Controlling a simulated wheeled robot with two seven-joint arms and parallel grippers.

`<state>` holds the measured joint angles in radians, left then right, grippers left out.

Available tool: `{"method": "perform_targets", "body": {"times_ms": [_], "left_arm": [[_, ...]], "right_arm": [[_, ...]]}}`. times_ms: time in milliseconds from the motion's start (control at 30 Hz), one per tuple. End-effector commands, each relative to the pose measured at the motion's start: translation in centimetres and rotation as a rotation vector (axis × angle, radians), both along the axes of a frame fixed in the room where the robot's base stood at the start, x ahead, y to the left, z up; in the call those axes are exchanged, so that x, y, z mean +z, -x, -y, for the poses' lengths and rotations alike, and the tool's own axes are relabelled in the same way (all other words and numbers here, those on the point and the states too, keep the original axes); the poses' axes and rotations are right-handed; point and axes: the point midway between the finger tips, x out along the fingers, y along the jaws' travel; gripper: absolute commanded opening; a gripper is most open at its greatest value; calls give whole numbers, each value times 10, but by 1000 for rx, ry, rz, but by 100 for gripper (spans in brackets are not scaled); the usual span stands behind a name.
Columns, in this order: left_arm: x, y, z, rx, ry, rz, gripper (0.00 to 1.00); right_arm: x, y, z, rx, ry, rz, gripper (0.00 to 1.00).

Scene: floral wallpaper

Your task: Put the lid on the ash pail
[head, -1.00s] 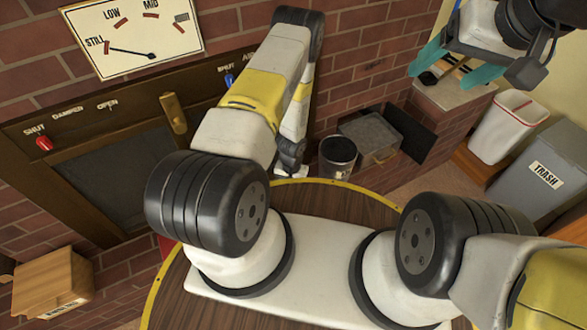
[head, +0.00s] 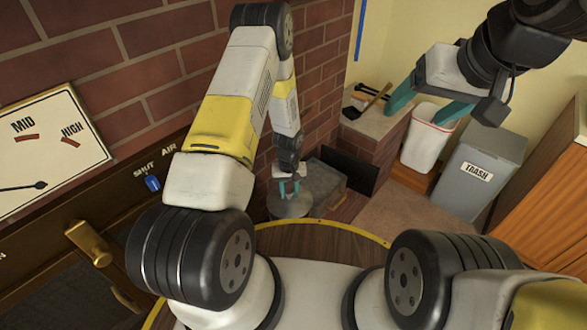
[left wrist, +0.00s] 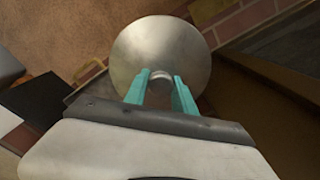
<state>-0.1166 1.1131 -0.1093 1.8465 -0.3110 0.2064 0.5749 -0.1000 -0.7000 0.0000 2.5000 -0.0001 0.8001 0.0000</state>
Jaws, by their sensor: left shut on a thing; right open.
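My left gripper (head: 289,188) is shut on the knob of a round grey metal lid (head: 291,206). In the left wrist view the lid (left wrist: 160,45) fills the upper middle, and my teal fingers (left wrist: 160,80) stand on both sides of its knob. The lid is at the place of the ash pail, left of the grey metal box. The lid and my arm hide most or all of the pail, so I cannot tell whether the lid touches its rim. My right gripper (head: 413,116) is open and empty, held high at the right.
The grey metal box (head: 335,176) stands close right of the lid, with a dark panel (head: 352,171) behind it. A brick ledge (head: 375,122), a white bin (head: 425,145) and a grey trash bin (head: 480,165) are further right. The brick wall is close on the left.

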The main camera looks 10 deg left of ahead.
Motion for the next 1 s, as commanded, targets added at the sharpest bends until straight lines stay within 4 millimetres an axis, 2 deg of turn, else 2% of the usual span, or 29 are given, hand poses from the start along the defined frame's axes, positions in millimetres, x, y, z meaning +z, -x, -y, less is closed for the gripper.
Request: {"method": "perform_targets", "body": {"times_ms": [500,1000], "left_arm": [[-47,0,0,-1,0,1,0],[-55,-1,0,-1,1,2,0]], "right_arm": [[0,0,0,0,0,0,74],[0,0,0,0,0,0,74]]}}
